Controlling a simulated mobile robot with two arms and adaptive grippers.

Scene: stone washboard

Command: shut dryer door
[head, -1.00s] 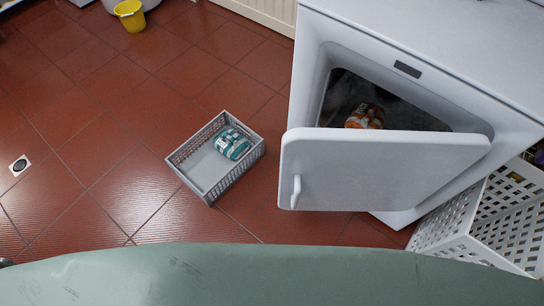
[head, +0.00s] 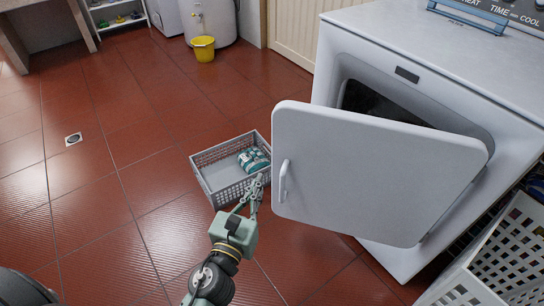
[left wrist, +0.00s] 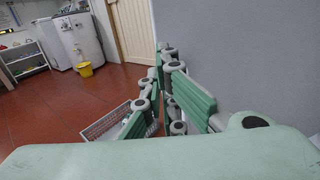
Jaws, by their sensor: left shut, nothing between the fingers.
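The white dryer (head: 345,50) stands at the right in the head view. Its door (head: 375,165) hangs open, with its outer face and small white handle (head: 283,181) towards me. The door hides much of the opening; the visible inside is dark. My left gripper (head: 261,180) is shut and empty, just left of the handle and the door's free edge. I cannot tell whether it touches the door. In the left wrist view the green-padded fingers (left wrist: 165,52) are close together, beside the broad grey door face (left wrist: 235,50). My right gripper is not in view.
A grey basket (head: 222,182) with a teal-and-white folded cloth (head: 254,160) sits on the red tile floor behind my left gripper. A white perforated hamper (head: 490,260) stands at the lower right. A yellow bucket (head: 203,48) is far back. The floor at left is clear.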

